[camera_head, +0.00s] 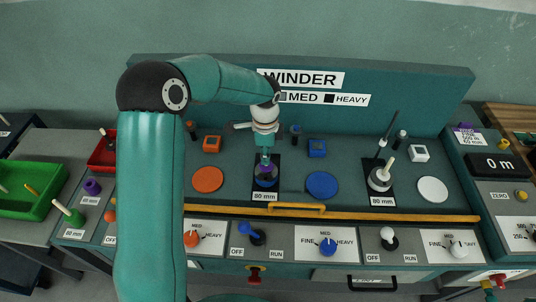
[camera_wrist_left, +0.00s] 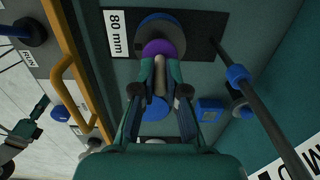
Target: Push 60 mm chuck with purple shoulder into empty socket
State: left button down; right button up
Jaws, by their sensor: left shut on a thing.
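My left gripper (camera_head: 265,160) reaches down over the middle station of the winder panel. In the left wrist view the gripper (camera_wrist_left: 160,88) is shut on the pale peg (camera_wrist_left: 160,72) of the chuck with the purple shoulder (camera_wrist_left: 159,48). The chuck stands over a round grey-blue base (camera_wrist_left: 165,24) on the black plate (camera_head: 257,189) marked 80 mm. The fingers hide part of it, and I cannot tell how deep it sits. A teal and dark gripper (camera_wrist_left: 33,122), seemingly my right one, shows at the lower left of the wrist view; its jaw state is unclear.
A yellow rail (camera_head: 400,217) runs along the panel front. An orange disc (camera_head: 208,180) and blue disc (camera_head: 322,185) flank the station. A white chuck (camera_head: 380,181) with a peg sits at the right station near tall dark rods. A green tray (camera_head: 35,205) is at left.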

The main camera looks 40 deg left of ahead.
pick_arm(q)
jog(key=shift+f+b, duration=0.4)
jog(key=shift+f, duration=0.25)
jog(key=shift+s+f+b, duration=0.1)
jog(key=shift+f+b, duration=0.25)
jog(key=shift+f, duration=0.2)
dwell(0.3)
jog(key=c, duration=1.1)
grip_release()
jog(key=shift+r, duration=0.1)
jog(key=shift+r, duration=0.2)
notch_tip(320, 180, up, 11)
jog(key=shift+r, duration=0.2)
